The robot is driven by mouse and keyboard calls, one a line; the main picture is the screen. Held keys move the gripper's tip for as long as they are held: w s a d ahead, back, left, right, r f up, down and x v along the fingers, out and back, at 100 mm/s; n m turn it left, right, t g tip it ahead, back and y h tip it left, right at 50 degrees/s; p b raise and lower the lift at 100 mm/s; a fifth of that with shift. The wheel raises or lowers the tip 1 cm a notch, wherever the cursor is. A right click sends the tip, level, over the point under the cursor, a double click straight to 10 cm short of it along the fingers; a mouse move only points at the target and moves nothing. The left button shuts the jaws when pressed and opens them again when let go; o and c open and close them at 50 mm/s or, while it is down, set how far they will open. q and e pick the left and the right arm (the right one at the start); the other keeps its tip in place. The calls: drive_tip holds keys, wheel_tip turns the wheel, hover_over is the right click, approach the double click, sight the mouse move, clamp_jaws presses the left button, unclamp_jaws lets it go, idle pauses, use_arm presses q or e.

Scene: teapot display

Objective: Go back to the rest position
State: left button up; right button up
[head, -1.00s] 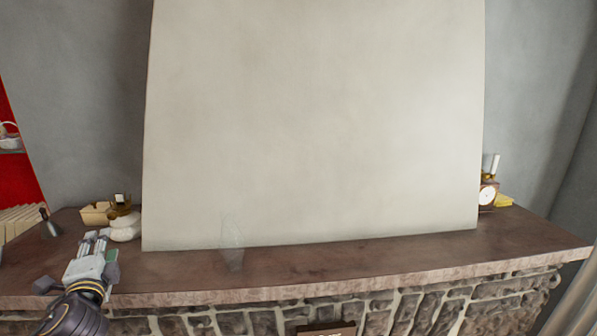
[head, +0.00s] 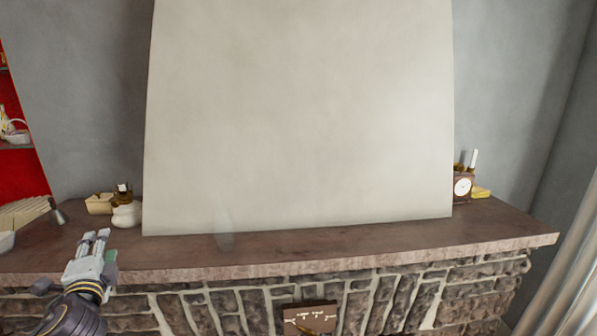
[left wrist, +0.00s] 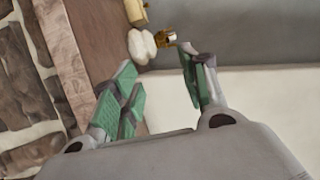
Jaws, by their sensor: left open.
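My left gripper (head: 95,240) is in the lower left of the head view, in front of the stone mantel (head: 330,236). Its fingers point toward the mantel's left end. In the left wrist view its two green-padded fingers (left wrist: 160,88) stand apart with nothing between them. A white teapot-like object (head: 126,214) stands on the mantel beyond the fingertips, clear of them. It also shows in the left wrist view (left wrist: 142,46). My right gripper does not show in either view.
A large pale panel (head: 300,115) stands on the mantel. A clock (head: 462,187), a candle and a yellow item are at the right end. A yellowish box (head: 99,203) and a small bell-like object (head: 57,214) are at the left. Much of the mantel's front strip is bare.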

use_arm(q)
drive_tip(key=s+d+f+n+g+h, duration=0.2)
drive_tip(key=s+d+f+n+g, duration=0.15)
drive_tip(key=f, duration=0.75)
drive_tip(key=s+d+f+n+g+h, duration=0.1)
drive_tip(key=s+d+f+n+g, duration=0.3)
drive_tip(key=f, duration=0.6)
drive_tip(key=s+d+f+n+g+h, duration=0.1)
drive_tip(key=s+d+f+g+h, duration=0.15)
drive_tip(key=s+d+f, duration=0.45)
drive_tip(key=s+d+f+n+g+h, duration=0.2)
drive_tip(key=s+d+f+h, duration=0.3)
drive_tip(key=d, duration=0.5)
drive_tip(key=s+f+g+y, duration=0.1)
drive_tip(key=s+f, duration=0.1)
drive_tip(key=f, duration=1.5)
drive_tip(key=s+f+g+y, duration=0.1)
drive_tip(key=s+f, duration=0.1)
drive_tip(key=f, duration=1.5)
drive_tip(key=s+a+f, duration=0.2)
drive_tip(key=s+f, duration=0.7)
drive_tip(key=s, duration=0.2)
drive_tip(key=s+a+f, duration=0.2)
drive_tip(key=s+f, duration=0.8)
drive_tip(key=s, duration=0.1)
drive_tip(key=shift+a+g+b, duration=0.25)
drive_tip(key=shift+g+b, duration=0.1)
drive_tip(key=shift+g, duration=0.05)
drive_tip(key=shift+s+f+m, duration=0.1)
drive_tip(key=shift+m, duration=0.15)
